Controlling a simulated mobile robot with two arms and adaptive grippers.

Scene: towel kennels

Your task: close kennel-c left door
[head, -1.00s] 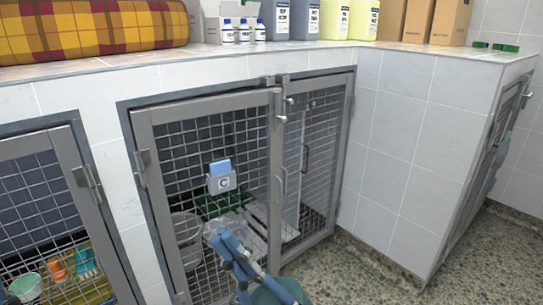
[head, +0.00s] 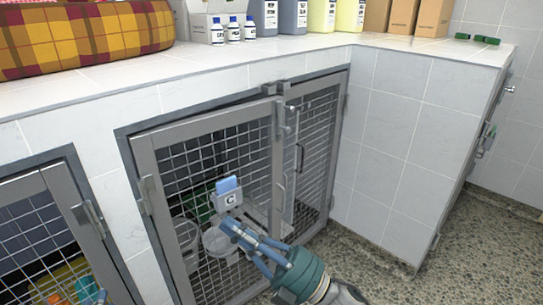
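The kennel-c left door (head: 272,165) is a grey-framed mesh door, hinged on its left side. It carries a white holder marked C with a blue card (head: 228,190). Its free edge appears to stand slightly out from the frame, beside the right door (head: 310,160) of the same kennel. My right gripper (head: 230,227) is in front of the door's lower mesh, below the C holder, coming from the lower right. Its blue fingertips look together with nothing between them. I cannot tell whether they touch the mesh. My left gripper is not in view.
A tiled counter (head: 300,62) above the kennels holds a plaid cushion (head: 90,38), bottles and boxes. Another mesh kennel door (head: 75,215) is at the left. A tiled wall block (head: 400,150) bounds the right. Bowls (head: 217,241) show behind the mesh. The speckled floor (head: 375,262) is clear.

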